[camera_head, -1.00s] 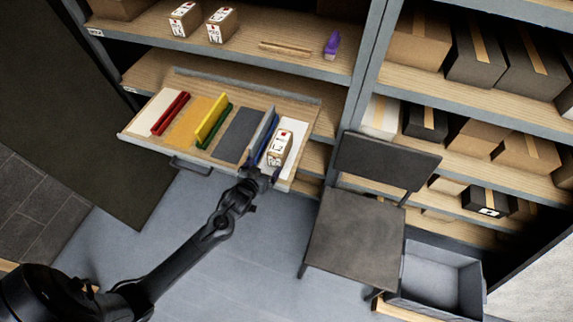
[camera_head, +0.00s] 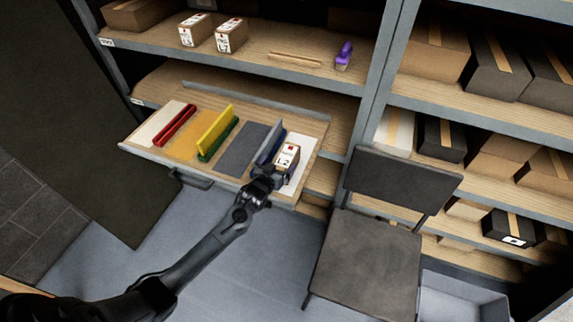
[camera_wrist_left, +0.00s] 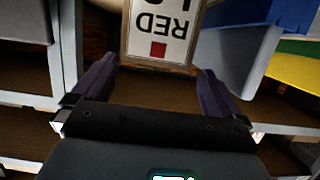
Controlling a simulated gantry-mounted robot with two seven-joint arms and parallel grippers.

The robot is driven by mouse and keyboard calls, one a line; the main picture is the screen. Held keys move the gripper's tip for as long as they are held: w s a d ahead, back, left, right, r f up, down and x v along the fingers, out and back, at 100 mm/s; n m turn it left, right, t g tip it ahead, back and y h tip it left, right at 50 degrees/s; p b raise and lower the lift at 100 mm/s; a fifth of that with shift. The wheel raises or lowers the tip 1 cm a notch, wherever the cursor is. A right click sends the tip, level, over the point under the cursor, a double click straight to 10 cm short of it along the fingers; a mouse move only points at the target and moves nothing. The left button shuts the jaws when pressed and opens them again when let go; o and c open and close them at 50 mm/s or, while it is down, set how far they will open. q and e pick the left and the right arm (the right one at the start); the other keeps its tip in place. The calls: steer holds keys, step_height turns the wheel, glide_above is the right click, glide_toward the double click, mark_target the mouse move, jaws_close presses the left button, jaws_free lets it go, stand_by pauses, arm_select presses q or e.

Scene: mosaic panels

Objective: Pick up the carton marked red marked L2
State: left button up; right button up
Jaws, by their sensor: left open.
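A small tan carton (camera_head: 288,155) with a white label stands in the right section of the pulled-out tray (camera_head: 150,153). In the left wrist view the carton (camera_wrist_left: 161,35) shows its label upside down, with "RED" and a red square; the line with the level mark is cut off at the top edge. My left gripper (camera_head: 275,174) is at the near side of the carton. Its two dark fingers are open, one to each side of the carton's label face, and I cannot tell whether they touch it. My right gripper is not in view.
Blue dividers (camera_head: 268,147) stand just left of the carton. Yellow (camera_head: 214,129), green and red (camera_head: 174,125) dividers are farther left. Two similar labelled cartons (camera_head: 231,37) (camera_head: 195,30) and a purple object (camera_head: 344,55) are on the shelf above. A dark chair (camera_head: 365,262) stands right of the tray.

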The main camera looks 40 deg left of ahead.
mark_target(285, 158)
arm_select(q)
steer(key=shift+w+f, duration=0.15)
steer(key=shift+w, duration=0.1)
steer(key=shift+d+b+x, duration=0.15)
steer(key=shift+b+x, duration=0.3)
steer(key=shift+x, duration=0.7)
steer(key=shift+d+b+x, duration=0.2)
steer(key=shift+b+x, duration=0.25)
steer(key=shift+x, duration=0.7)
steer(key=shift+w, duration=0.15)
steer(key=c, duration=1.6)
steer(key=shift+r, duration=0.25)
steer(key=shift+c, duration=0.6)
steer(key=shift+r, duration=0.1)
